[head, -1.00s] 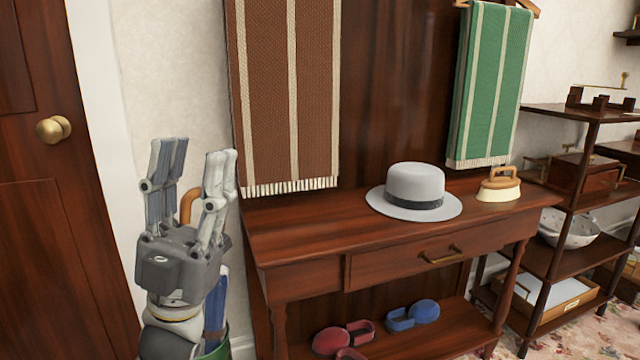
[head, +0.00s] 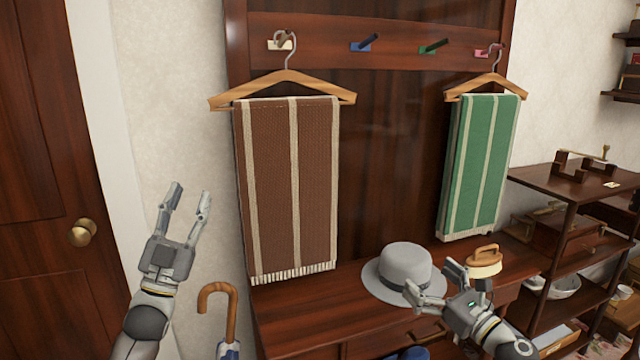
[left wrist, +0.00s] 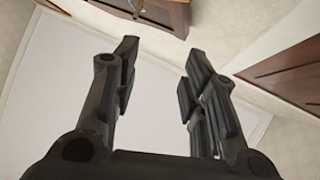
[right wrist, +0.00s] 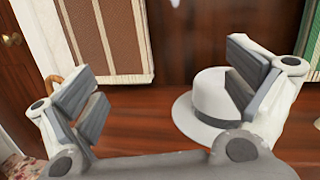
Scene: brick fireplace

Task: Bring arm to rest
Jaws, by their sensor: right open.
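My left gripper (head: 187,203) is raised in front of the pale wall beside the door, pointing up. It is open and empty, and the left wrist view shows its two fingers apart (left wrist: 157,75). My right gripper (head: 432,282) is at the lower right, in front of the bench. It is open, its fingers apart with nothing between them in the right wrist view (right wrist: 160,85). A grey hat (head: 405,265) with a dark band sits on the wooden bench (head: 290,305) behind the right gripper. The gripper overlaps its brim; contact cannot be told.
A brown striped towel (head: 290,190) and a green one (head: 480,165) hang on hangers above the bench. A toy-like iron (head: 484,264) stands right of the hat. An umbrella handle (head: 230,310) rises at the bench's left. A shelf unit (head: 570,205) stands right.

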